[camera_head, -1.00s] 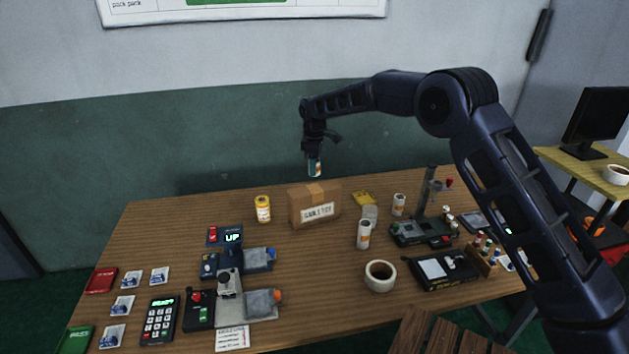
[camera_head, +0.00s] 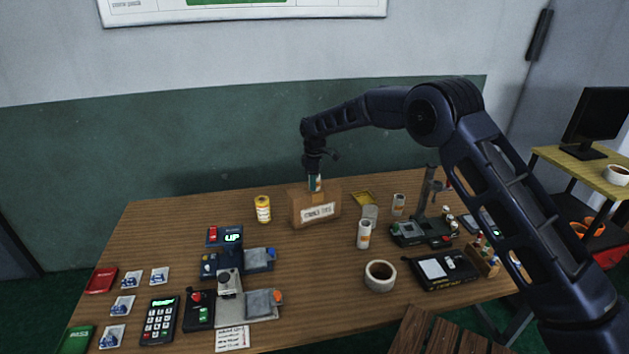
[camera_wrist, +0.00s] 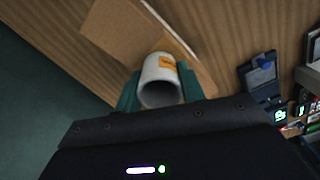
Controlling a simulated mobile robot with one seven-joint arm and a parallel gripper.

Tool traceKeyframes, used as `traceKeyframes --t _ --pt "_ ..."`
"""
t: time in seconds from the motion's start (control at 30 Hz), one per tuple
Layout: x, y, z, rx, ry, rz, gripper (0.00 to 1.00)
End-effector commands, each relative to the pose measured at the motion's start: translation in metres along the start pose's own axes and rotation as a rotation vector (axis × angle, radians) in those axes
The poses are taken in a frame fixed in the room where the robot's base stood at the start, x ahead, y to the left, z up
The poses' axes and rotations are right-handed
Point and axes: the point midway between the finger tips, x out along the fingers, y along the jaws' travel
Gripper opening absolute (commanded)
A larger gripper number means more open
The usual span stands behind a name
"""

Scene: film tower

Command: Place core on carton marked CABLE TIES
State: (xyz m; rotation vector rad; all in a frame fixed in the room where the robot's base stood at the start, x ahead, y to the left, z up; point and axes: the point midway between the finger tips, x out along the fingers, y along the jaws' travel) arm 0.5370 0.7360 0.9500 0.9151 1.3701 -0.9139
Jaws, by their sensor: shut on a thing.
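The core is a small pale tube (camera_wrist: 158,82) with an orange label, gripped upright between the two teal fingertips in the wrist view. My gripper (camera_head: 315,181) is shut on it, directly above the brown carton (camera_head: 305,207) on the table. The carton's white label appears to read CABLE TIES. The core's lower end is at the carton's top in the head view; I cannot tell whether it touches. In the wrist view the carton top (camera_wrist: 118,45) lies beneath and beyond the core.
The wall is close behind the table.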

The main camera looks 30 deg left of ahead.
Motion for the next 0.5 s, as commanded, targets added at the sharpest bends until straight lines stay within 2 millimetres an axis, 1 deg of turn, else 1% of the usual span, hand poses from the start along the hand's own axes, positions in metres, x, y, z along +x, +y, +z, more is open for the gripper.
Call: traceKeyframes --t 0.03,0.13,0.4,0.5 --pt "0.0011 0.0000 0.0001 0.000 0.000 0.000 0.41" --pt "0.0008 0.0000 0.0001 0.000 0.000 0.000 0.61" --pt "0.0004 0.0000 0.0000 0.000 0.000 0.000 0.61" --pt "-0.0033 0.0000 -0.0001 0.000 0.000 0.000 0.61"
